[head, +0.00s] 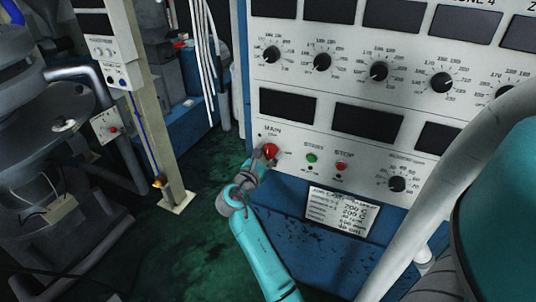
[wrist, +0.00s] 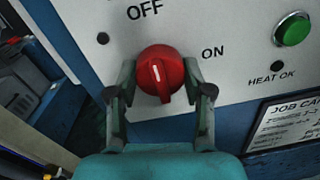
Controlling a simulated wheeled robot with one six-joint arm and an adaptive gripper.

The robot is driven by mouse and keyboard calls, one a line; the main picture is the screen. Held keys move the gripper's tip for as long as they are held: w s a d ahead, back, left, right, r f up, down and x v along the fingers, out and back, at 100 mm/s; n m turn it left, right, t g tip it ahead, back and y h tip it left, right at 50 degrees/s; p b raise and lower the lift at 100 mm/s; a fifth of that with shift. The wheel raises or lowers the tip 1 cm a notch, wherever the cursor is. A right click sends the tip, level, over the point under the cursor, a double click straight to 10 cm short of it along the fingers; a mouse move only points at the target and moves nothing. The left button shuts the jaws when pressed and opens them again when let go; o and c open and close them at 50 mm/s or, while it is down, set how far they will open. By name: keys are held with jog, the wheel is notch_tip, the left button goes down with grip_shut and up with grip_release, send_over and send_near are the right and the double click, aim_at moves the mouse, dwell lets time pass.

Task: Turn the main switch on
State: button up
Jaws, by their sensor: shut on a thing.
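The main switch is a round red rotary knob (wrist: 160,71) on the white panel, with a white line on its face. In the wrist view the line points up, towards the word OFF; the word ON is to the right of the knob. My gripper (wrist: 159,82) has one finger on each side of the knob and is shut on it. In the head view the red knob (head: 271,150) is under the word MAIN, and my gripper (head: 261,157) reaches it from below, partly covering it.
A green button (head: 311,158) and a red stop button (head: 341,167) are to the right of the switch. Dials and dark displays fill the panel above. A job card (head: 341,211) is on the blue base below. A post (head: 160,120) stands at left.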

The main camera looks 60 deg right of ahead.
jog(key=shift+m, duration=0.3)
jog(key=m, duration=1.2)
jog(key=shift+s+t, duration=0.1)
jog(key=shift+t, duration=0.2)
jog(key=m, duration=0.4)
jog(key=shift+m, duration=0.4)
jog(key=o, duration=1.2)
jog(key=shift+c, duration=0.2)
